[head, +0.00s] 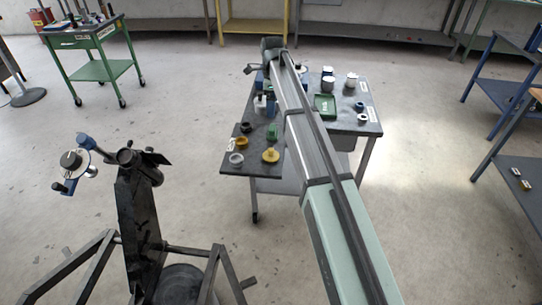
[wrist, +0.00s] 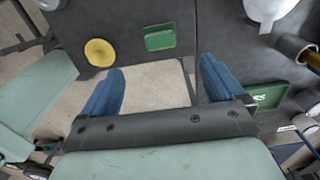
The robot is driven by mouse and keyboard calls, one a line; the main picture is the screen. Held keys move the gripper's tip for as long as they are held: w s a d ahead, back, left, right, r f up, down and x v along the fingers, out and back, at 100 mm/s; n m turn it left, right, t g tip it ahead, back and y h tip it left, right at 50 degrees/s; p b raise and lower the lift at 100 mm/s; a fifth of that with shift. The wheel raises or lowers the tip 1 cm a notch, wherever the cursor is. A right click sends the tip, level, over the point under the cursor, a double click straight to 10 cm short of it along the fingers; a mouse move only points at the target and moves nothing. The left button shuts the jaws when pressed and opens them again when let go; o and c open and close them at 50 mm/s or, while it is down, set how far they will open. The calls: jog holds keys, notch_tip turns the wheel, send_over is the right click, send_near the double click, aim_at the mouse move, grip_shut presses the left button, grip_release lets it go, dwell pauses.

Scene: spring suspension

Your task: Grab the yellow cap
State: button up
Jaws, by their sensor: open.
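The yellow cap (head: 270,155) is a round piece with a raised middle, near the front edge of the lower dark tabletop. In the wrist view the yellow cap (wrist: 100,52) lies up and left of my gripper, beyond the left finger and apart from it. My gripper (wrist: 160,84) is open, its two blue fingers wide apart, with only floor and a table edge showing between them. In the head view my arm crosses the table and I cannot make out the fingers. A second, smaller yellow piece (head: 242,142) sits left of the cap.
A small green piece (head: 271,132) lies behind the cap and also shows in the wrist view (wrist: 160,38). A grey ring (head: 236,158) and a black piece (head: 245,127) are nearby. A green tray (head: 325,106) and white-topped containers (head: 351,80) stand right of my arm.

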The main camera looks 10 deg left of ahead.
jog(key=s+a+r, duration=0.1)
jog(key=s+r, duration=0.1)
jog(key=s, duration=0.2)
jog(key=n, duration=1.7)
send_near(271, 149)
jog(key=f, duration=0.5)
jog(key=shift+w+f, duration=0.15)
jog(key=shift+w, duration=0.1)
jog(key=shift+s+f, duration=0.15)
jog(key=shift+f, duration=2.5)
jog(key=shift+c, duration=0.4)
jog(key=c, duration=1)
